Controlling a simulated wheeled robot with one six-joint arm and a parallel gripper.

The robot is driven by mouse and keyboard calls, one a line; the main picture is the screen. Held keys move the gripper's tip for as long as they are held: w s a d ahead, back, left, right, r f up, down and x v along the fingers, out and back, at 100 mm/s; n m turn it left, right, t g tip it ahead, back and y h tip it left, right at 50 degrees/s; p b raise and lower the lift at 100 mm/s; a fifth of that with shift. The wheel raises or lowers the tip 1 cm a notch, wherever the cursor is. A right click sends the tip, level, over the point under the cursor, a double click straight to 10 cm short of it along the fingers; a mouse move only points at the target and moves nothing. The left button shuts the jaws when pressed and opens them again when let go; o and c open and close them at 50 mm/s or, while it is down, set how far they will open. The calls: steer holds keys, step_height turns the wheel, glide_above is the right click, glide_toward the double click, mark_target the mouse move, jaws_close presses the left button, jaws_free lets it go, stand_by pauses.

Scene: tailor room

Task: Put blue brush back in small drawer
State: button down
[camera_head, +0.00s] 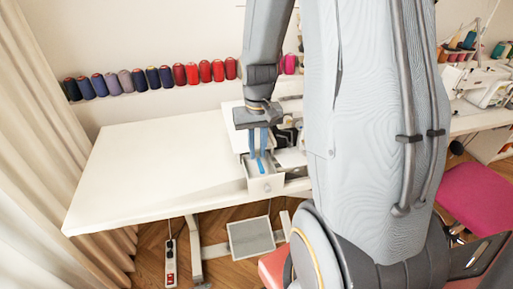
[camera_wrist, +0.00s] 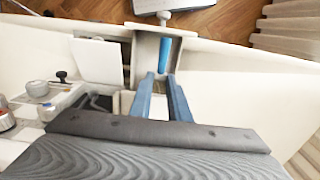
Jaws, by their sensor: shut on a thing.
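The small drawer (camera_head: 265,185) is pulled open at the front edge of the white table. In the wrist view the open drawer (camera_wrist: 140,58) lies ahead of my fingertips, with its handle at the far end. The blue brush (camera_head: 260,166) is at the drawer's opening. In the wrist view the brush (camera_wrist: 163,55) lies lengthwise between the drawer walls, and its near end is at my fingertips. My gripper (camera_head: 258,151) points down over the drawer and is shut on the brush. Its blue fingers show in the wrist view (camera_wrist: 162,78). I cannot tell whether the brush touches the drawer floor.
The white table (camera_head: 150,165) is clear to the left of the drawer. A sewing machine (camera_wrist: 40,90) stands beside the drawer. Thread spools (camera_head: 150,78) line the wall. A pedal (camera_head: 251,238) is on the floor below. A pink chair (camera_head: 470,190) stands at right.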

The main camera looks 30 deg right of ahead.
mark_target(257, 156)
steer(key=shift+f+b, duration=1.75)
steer(key=shift+f, duration=0.25)
steer(key=shift+f+b, duration=0.55)
steer(key=shift+f, duration=1.05)
steer(key=c, duration=1.6)
jaws_free()
